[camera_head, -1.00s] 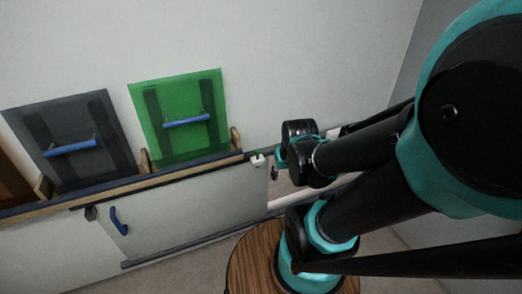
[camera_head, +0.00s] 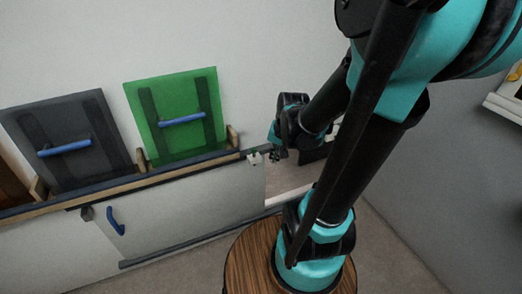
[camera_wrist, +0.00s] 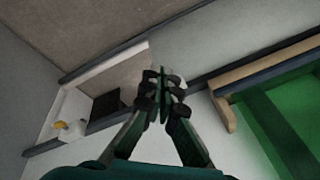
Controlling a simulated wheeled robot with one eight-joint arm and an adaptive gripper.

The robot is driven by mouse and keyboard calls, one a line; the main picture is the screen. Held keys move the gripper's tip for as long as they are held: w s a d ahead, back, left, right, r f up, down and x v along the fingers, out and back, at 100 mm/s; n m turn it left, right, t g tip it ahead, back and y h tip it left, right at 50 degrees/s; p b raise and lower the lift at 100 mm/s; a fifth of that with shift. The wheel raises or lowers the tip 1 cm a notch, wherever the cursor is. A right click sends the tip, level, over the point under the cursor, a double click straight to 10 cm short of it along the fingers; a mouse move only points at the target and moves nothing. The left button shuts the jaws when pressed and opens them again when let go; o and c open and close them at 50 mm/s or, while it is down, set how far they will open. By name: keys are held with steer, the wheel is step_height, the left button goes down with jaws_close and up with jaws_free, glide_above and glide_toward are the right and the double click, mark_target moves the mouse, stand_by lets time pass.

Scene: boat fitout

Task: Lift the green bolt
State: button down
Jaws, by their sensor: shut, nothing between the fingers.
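My gripper (camera_head: 274,157) is beside the white fitting (camera_head: 254,158) at the right end of the rail above the white panel. In the wrist view my gripper (camera_wrist: 161,84) has its fingertips together, in front of the cabinet's edge. A thin green sliver shows around the fingertips, but I cannot tell whether it is the green bolt or part of the fingers. I make out no bolt for certain; the fingers may hide it. A translucent green board (camera_head: 180,115) with a blue handle leans on the wall to the left.
A dark grey board (camera_head: 65,140) leans farther left. The white panel (camera_head: 180,210) has a blue handle. An opening (camera_head: 288,178) lies right of it; the wrist view shows a black item (camera_wrist: 106,104) there. A round wooden top (camera_head: 250,262) stands in front.

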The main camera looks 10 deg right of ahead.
steer(key=w+d+f+m+g+y, duration=0.1)
steer(key=w+d+f+m+y, duration=0.1)
steer(key=w+m, duration=0.5)
steer(key=w+d+f+m+g+y, duration=0.1)
steer(key=w+d+f+m+y, duration=0.1)
steer(key=w+m, duration=0.5)
steer(key=w, duration=0.5)
steer(key=shift+f+m, duration=0.3)
steer(key=shift+m, duration=0.1)
steer(key=shift+w, duration=0.1)
steer(key=x, duration=1)
step_height(320, 180, up, 4)
steer(key=shift+r, duration=0.1)
